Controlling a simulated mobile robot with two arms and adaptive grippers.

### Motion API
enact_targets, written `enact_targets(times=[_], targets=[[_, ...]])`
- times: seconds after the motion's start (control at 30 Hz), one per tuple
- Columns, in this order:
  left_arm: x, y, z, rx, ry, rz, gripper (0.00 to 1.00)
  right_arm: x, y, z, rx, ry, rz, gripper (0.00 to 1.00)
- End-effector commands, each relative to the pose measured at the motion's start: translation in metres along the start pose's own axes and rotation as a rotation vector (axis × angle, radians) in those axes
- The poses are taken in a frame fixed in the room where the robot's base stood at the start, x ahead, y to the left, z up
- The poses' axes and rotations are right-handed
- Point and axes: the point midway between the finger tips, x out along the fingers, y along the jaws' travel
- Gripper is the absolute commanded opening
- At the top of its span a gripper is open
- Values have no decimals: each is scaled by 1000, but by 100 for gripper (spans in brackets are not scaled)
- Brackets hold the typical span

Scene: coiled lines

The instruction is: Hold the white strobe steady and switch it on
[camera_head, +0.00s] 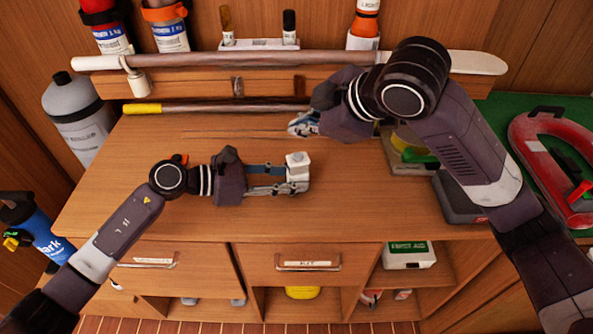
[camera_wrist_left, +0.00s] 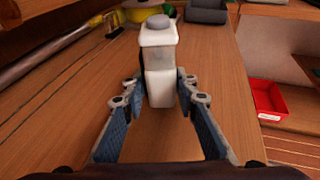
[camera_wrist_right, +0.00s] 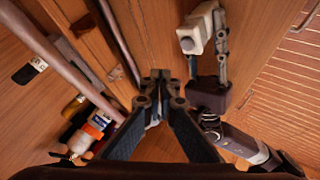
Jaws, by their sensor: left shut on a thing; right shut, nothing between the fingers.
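The white strobe (camera_head: 297,160) stands on the wooden workbench, a white block with a grey round top. It fills the middle of the left wrist view (camera_wrist_left: 160,65) and also shows in the right wrist view (camera_wrist_right: 193,33). My left gripper (camera_head: 290,180) is shut on the strobe, a finger on each side of it. My right gripper (camera_head: 300,126) is shut and empty, above the bench behind the strobe in the head view. In the right wrist view its fingertips (camera_wrist_right: 157,80) meet, apart from the strobe. No switch on the strobe can be made out clearly.
A rail with a long pole (camera_head: 220,60) runs along the back, and a yellow-tipped rod (camera_head: 142,109) lies before it. A grey bottle (camera_head: 76,112) stands left. The bench front is clear.

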Motion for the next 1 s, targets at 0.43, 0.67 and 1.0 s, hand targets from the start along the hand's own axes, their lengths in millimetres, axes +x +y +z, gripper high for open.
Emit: enact_targets(times=[0.43, 0.67, 1.0], targets=[[0, 0, -1, -1, 1, -1, 14, 28, -21, 21, 1, 0, -1, 0], [0, 0, -1, -1, 1, -1, 14, 29, -21, 21, 1, 0, 0, 0], [0, 0, -1, -1, 1, -1, 14, 29, -21, 21, 1, 0, 0, 0]])
